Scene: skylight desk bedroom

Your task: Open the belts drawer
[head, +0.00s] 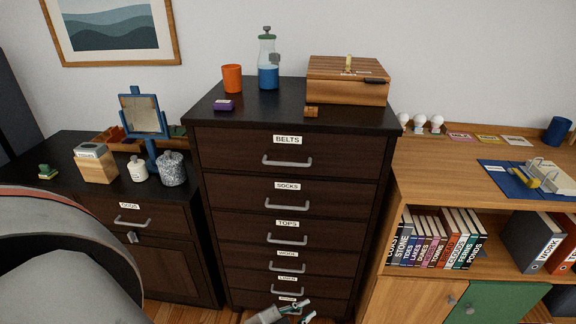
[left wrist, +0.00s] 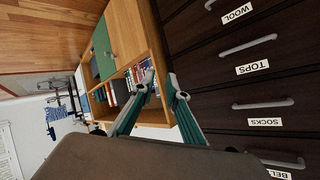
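The belts drawer (head: 235,152) is the top drawer of a dark wooden chest in the head view. It is shut, with a white BELTS label (head: 287,140) above a grey bar handle (head: 287,161). In the left wrist view, its handle (left wrist: 283,162) shows sideways at the lower right edge, with the label partly cut off. My left gripper (head: 294,308) is low in front of the chest's bottom drawers, well below the belts handle. In the left wrist view, its two fingers (left wrist: 162,80) stand apart with nothing between them. My right gripper is not in view.
The socks drawer (head: 235,190) and several more shut drawers lie below. An orange cup (head: 232,78), glass bottle (head: 268,65) and wooden box (head: 345,85) stand on top. A darker cabinet (head: 165,215) is at left; a bookcase (head: 400,180) is at right.

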